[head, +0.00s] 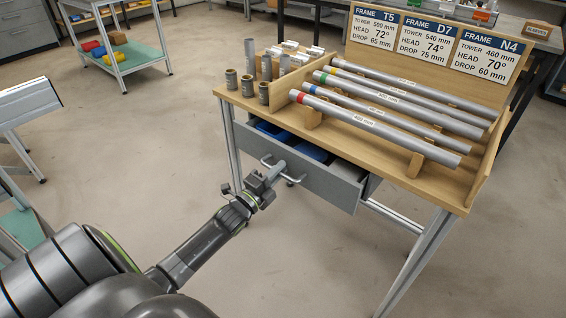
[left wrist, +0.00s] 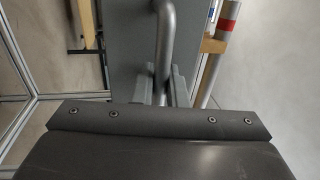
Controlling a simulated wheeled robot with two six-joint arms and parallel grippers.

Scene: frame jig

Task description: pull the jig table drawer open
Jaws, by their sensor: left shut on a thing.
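The grey jig table drawer (head: 318,181) stands partly open under the wooden top of the jig table (head: 290,118). Blue bins (head: 308,149) show inside it. My left gripper (head: 272,174) is at the drawer's front, shut on the bar handle (head: 292,179). In the left wrist view the handle (left wrist: 165,45) runs down between the two fingers (left wrist: 163,88), with the grey drawer front (left wrist: 132,45) behind it. The fingertips' contact with the bar is small in the head view. My right gripper is in neither view.
Several labelled tubes (head: 385,108) lie in a wooden rack on the table, with upright metal sleeves (head: 248,86) at its left. Signs (head: 430,43) stand behind. A cart (head: 128,56) is at the back left. The floor before the drawer is clear except for my arm.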

